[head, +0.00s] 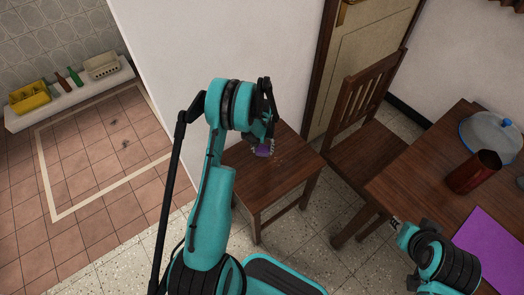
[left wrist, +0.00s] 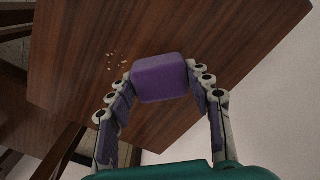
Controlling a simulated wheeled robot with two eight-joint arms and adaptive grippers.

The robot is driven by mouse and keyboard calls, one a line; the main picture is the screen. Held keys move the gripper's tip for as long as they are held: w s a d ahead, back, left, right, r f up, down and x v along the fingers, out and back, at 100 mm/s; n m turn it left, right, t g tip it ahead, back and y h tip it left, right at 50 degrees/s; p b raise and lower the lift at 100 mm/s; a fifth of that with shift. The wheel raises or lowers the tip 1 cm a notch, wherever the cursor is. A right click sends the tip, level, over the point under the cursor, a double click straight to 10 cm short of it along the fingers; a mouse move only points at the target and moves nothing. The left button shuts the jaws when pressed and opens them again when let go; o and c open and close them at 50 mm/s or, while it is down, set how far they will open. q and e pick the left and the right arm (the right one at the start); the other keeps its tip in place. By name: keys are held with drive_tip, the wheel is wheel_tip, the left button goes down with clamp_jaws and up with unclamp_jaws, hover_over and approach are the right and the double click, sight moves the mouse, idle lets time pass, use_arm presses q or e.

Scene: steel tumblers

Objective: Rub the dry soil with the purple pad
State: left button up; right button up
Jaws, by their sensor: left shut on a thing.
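The purple pad (left wrist: 160,78) is held between the fingers of my left gripper (left wrist: 163,85) in the left wrist view. In the head view the pad (head: 264,151) shows below my left gripper (head: 265,143), over the small wooden table (head: 245,187). The dry soil shows as pale crumbs (left wrist: 115,61) on the wood, left of the pad in the left wrist view, apart from it. I cannot tell whether the pad touches the wood. My right gripper (head: 396,224) is at the lower right of the head view, near the larger table; its fingers are too small to read.
A larger wooden table (head: 411,185) at the right bears a dark red steel tumbler (head: 474,172), a lidded dish (head: 492,135) and a purple mat (head: 490,246). A wooden chair (head: 368,143) stands between the tables. A white wall (head: 215,45) rises behind the small table.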

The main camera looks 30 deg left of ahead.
sight(263, 148)
use_arm(q)
drive_tip(key=shift+r+p, duration=0.75)
drive_tip(key=shift+r, duration=1.1)
